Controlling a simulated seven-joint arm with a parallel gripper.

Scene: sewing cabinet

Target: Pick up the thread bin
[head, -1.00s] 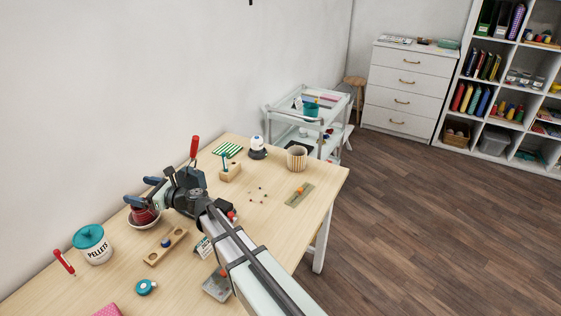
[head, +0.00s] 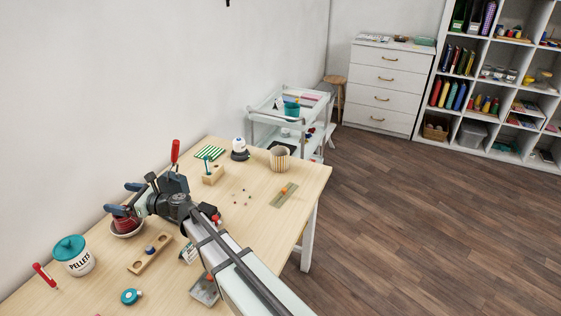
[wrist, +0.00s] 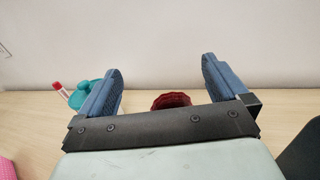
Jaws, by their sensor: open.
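No label marks a thread bin, so I cannot tell for sure which object it is. A striped tan round bin (head: 279,158) stands upright near the table's far end, its inside dark. A teal bin (head: 291,108) stands on the white cart beyond. My gripper (head: 126,198) is open and empty at the table's left side, far from both. It is by a dark red ribbed object (head: 124,224) in a small white bowl (head: 126,236). In the wrist view the red object (wrist: 171,100) shows low between the blue fingers, partly hidden by the gripper body.
A wooden stand (head: 213,175) and striped cloth (head: 210,153) lie toward the back. Small beads lie mid-table.

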